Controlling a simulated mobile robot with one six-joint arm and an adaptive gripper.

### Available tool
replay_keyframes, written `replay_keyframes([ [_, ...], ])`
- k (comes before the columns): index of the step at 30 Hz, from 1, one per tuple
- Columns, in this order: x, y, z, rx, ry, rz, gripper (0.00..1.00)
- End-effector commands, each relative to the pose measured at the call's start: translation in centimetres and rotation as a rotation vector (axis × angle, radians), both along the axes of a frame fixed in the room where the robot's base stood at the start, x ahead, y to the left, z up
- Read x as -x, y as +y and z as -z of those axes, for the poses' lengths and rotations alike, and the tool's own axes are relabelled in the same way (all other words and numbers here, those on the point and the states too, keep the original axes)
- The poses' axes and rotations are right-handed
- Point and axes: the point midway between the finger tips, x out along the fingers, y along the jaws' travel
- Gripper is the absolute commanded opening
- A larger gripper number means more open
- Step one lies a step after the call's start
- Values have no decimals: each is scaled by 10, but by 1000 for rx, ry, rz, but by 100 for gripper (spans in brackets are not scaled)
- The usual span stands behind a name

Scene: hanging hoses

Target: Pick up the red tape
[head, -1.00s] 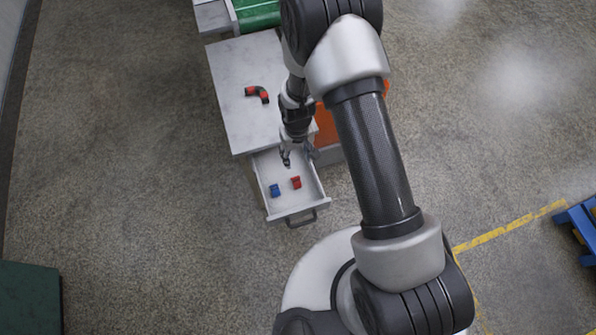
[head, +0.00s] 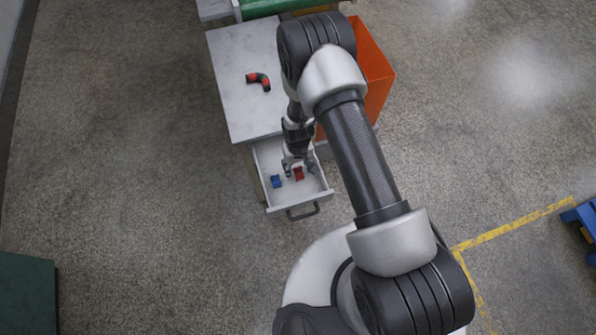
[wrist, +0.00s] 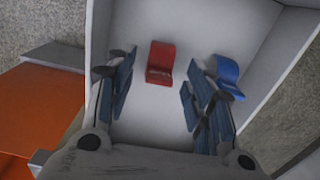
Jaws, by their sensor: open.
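The red tape (head: 299,173) lies in the open drawer (head: 306,203), right of a small blue piece. In the wrist view the red tape (wrist: 160,62) shows on the drawer floor, ahead of and between my two fingers. My gripper (head: 297,168) is over the drawer, close to the red tape. In the wrist view my gripper (wrist: 156,80) is open, with nothing between its fingertips. The head view does not show how high the fingertips are above the drawer floor.
The blue piece (head: 276,181) also shows in the wrist view (wrist: 228,71), close beside one finger. Drawer walls surround both pieces. A black and red bent hose (head: 259,80) lies on the cabinet top (head: 238,103). An orange bin (head: 372,62) stands to the right.

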Motion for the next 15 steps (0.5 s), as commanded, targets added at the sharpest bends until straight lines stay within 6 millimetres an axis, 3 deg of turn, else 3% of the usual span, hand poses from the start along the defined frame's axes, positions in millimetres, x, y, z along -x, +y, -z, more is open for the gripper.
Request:
replay_keyframes([
  [3, -1, 0, 17, -2, -2, 2, 48],
  [10, -1, 0, 17, -2, -3, 1, 48],
  [15, -1, 0, 16, -2, -2, 1, 37],
])
